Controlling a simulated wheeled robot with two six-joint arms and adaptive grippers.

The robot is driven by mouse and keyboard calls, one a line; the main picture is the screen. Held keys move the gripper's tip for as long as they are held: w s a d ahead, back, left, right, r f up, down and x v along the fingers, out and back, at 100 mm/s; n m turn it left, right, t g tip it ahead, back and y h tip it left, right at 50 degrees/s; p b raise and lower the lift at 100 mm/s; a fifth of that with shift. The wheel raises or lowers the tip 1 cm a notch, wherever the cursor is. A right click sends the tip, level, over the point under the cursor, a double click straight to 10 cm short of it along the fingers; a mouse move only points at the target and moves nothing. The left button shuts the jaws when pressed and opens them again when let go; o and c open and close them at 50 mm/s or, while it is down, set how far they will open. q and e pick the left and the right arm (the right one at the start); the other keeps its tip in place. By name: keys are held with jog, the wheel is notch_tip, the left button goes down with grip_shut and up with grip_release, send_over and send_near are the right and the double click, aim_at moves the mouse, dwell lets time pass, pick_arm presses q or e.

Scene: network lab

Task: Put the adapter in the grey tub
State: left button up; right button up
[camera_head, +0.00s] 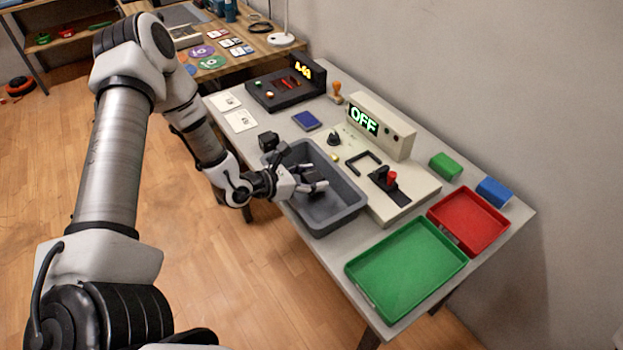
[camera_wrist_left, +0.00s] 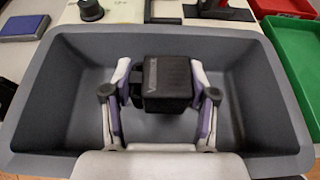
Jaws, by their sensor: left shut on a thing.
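The grey tub (camera_head: 344,211) stands near the front edge of the table in the head view. It fills most of the left wrist view (camera_wrist_left: 253,92). My left gripper (camera_head: 312,181) reaches over the tub from the left. In the left wrist view my left gripper (camera_wrist_left: 165,95) is shut on the black, box-shaped adapter (camera_wrist_left: 167,84), with one finger on each side. The adapter is within the tub's outline; whether it touches the floor of the tub, I cannot tell. In the head view the adapter is hard to make out. My right gripper is not in view.
A beige device with an OFF display (camera_head: 378,125) and a red-knobbed lever stands behind the tub. A green tray (camera_head: 407,268) and a red tray (camera_head: 468,220) lie to the right. Green and blue blocks (camera_head: 494,192) sit at the back. A blue pad (camera_head: 306,120) lies left.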

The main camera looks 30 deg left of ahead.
pick_arm(q)
jog(key=shift+f+b, duration=0.45)
jog(key=shift+f, duration=0.2)
jog(key=shift+r, duration=0.1)
jog(key=o, duration=1.3)
jog(key=shift+r, duration=0.1)
